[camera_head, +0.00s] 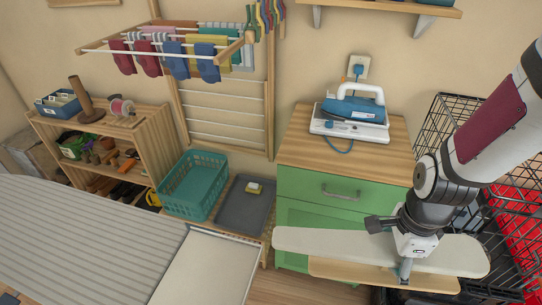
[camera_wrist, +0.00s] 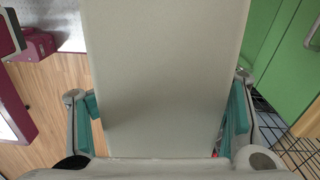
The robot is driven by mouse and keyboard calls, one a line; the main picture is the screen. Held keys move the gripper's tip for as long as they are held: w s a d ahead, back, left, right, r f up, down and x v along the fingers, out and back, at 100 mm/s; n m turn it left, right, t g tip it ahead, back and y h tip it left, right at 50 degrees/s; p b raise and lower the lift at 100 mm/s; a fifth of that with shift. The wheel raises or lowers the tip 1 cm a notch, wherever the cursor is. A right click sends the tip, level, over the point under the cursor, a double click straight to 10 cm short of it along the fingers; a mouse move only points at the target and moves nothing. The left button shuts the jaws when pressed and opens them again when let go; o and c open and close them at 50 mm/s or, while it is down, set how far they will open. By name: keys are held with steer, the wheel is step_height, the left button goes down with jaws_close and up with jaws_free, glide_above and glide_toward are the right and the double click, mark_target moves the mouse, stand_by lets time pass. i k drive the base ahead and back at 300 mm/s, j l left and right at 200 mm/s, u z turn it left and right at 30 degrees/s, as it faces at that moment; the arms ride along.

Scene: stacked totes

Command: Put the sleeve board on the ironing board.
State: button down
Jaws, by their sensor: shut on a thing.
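The sleeve board (camera_head: 335,243) has a long pale padded top above a light wooden base (camera_head: 350,272). In the wrist view the sleeve board's pale surface (camera_wrist: 165,60) runs between the two teal-padded fingers (camera_wrist: 163,112). The ironing board (camera_head: 90,235) has a grey striped cover and lies at the lower left, apart from the sleeve board. A flat pale panel (camera_head: 205,272) adjoins its right end. My gripper hides part of the sleeve board.
A green cabinet (camera_head: 325,215) carries a blue and white iron (camera_head: 355,105). A teal basket (camera_head: 192,185) and a grey tray (camera_head: 245,205) stand between it and the ironing board. Black wire crates (camera_head: 450,115) crowd the right side. A drying rack (camera_head: 170,50) hangs above.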

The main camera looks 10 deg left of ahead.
mark_target(56, 238)
steer(key=k+j, duration=0.25)
steer(key=k+j+u, duration=0.15)
steer(key=j, duration=0.3)
steer(key=k+j, duration=0.3)
steer(key=k+j+u, duration=0.15)
steer(key=j, duration=0.35)
steer(key=i+j, duration=0.1)
steer(key=j, duration=0.35)
steer(key=j+u, duration=0.1)
steer(key=j, duration=0.3)
steer(key=i+j, duration=0.15)
steer(key=j, duration=0.3)
steer(key=i+j, duration=0.1)
steer(key=j, duration=0.3)
steer(key=i+j+u, duration=0.1)
steer(key=j, duration=0.3)
